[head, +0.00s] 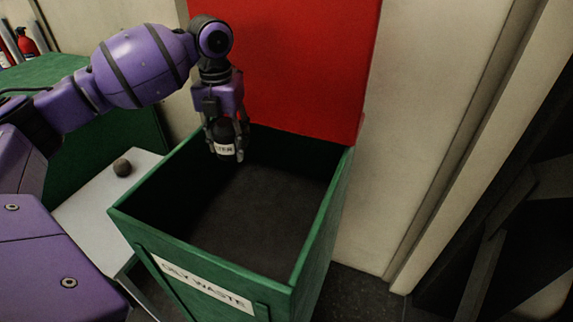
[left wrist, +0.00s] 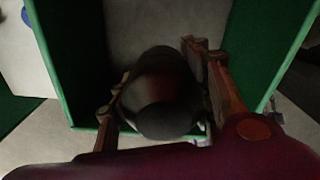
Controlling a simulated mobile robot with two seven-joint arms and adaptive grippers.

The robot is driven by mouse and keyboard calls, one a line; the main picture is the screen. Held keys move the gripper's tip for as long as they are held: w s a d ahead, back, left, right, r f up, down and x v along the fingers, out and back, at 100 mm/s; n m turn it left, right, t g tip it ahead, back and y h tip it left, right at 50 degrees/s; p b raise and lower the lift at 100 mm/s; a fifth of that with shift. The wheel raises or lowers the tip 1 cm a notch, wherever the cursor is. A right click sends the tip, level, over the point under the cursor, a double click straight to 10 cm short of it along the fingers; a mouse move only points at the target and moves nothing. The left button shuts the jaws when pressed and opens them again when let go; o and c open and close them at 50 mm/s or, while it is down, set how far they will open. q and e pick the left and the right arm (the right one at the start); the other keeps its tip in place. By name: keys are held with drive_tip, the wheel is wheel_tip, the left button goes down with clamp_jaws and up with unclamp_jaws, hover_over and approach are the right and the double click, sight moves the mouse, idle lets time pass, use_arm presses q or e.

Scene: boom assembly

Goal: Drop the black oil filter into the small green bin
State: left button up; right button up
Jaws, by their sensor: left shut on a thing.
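The black oil filter (head: 224,135), with a white label, is held in my left gripper (head: 227,150). In the left wrist view the filter (left wrist: 160,95) sits between the two fingers of the gripper (left wrist: 165,100). The gripper points down over the back left part of the open green bin (head: 322,222), which carries an "OILY WASTE" label on its front. The filter hangs at about the height of the rim, near the back wall, with the dark bin floor below it. The bin's green wall also shows in the left wrist view (left wrist: 60,65). My right gripper is not in view.
The bin's red lid (head: 300,65) stands open behind it. A pale wall (head: 420,110) is behind and right.

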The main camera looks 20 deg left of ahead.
sight(222, 123)
use_arm(q)
drive_tip(key=shift+s+a+f, duration=0.1)
drive_tip(key=shift+a+f, duration=0.1)
drive_tip(key=shift+f, duration=0.2)
wheel_tip(222, 123, down, 5)
drive_tip(key=shift+f+b, duration=0.2)
drive_tip(key=shift+b, duration=0.6)
drive_tip(key=o, duration=1.5)
wheel_tip(222, 123, up, 12)
drive_tip(key=shift+r, duration=0.15)
drive_tip(key=shift+s, duration=0.1)
